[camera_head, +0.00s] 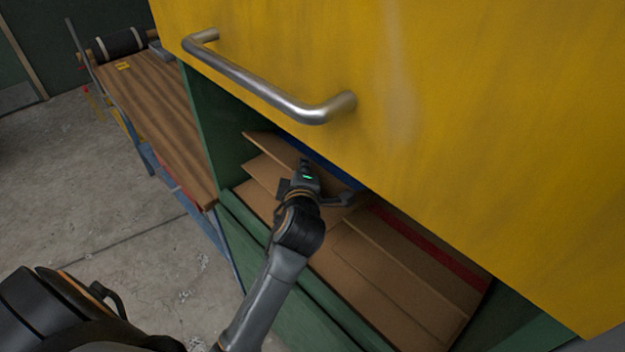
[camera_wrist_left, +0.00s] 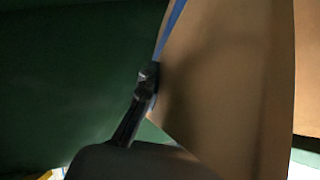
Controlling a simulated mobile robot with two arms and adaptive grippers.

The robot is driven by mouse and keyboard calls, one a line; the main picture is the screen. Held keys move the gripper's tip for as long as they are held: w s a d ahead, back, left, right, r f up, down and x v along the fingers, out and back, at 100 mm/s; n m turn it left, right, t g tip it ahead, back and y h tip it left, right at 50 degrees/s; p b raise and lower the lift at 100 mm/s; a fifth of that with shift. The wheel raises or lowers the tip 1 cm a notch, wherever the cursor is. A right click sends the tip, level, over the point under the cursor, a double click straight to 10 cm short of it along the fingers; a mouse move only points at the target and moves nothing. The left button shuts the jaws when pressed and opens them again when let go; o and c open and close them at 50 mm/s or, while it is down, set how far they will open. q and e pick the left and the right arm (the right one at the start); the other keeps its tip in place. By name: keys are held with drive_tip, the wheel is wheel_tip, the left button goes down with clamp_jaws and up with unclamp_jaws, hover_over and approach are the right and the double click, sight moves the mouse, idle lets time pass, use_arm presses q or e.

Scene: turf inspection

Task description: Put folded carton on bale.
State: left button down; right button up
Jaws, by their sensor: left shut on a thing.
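My left gripper (camera_head: 312,187) reaches into a green chamber below a yellow panel. It is shut on a brown folded carton (camera_head: 268,147), whose flat panels stick out on the left of the gripper. The carton also fills the middle of the left wrist view (camera_wrist_left: 215,75), with a dark finger (camera_wrist_left: 149,78) at its left edge. Below lies the bale (camera_head: 375,275), a layered stack of brown cardboard with a red band along its far side. The gripper hides part of the carton. I cannot tell whether the carton touches the bale. My right gripper is out of view.
The yellow panel (camera_head: 470,130) with a metal handle (camera_head: 270,85) hangs close above my left arm. The green chamber wall (camera_head: 205,130) stands left of the carton. A wooden-topped bench (camera_head: 155,115) stands farther left, with open concrete floor beside it.

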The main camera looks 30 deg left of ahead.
use_arm(q)
drive_tip(key=shift+w+d+f, duration=0.25)
drive_tip(key=shift+w+f, duration=0.75)
drive_tip(key=shift+f, duration=0.1)
drive_tip(key=shift+w+d+f, duration=0.1)
drive_tip(key=shift+w+f, duration=0.3)
drive_tip(key=shift+f, duration=0.1)
wheel_tip(320, 180, down, 2)
drive_tip(key=shift+f+p, duration=0.1)
drive_tip(key=shift+p, duration=0.55)
drive_tip(key=shift+f, duration=0.5)
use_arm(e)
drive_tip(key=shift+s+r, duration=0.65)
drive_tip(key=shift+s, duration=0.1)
use_arm(q)
drive_tip(key=shift+f, duration=0.1)
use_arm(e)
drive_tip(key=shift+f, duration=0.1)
use_arm(q)
drive_tip(key=c, duration=1.5)
unclamp_jaws()
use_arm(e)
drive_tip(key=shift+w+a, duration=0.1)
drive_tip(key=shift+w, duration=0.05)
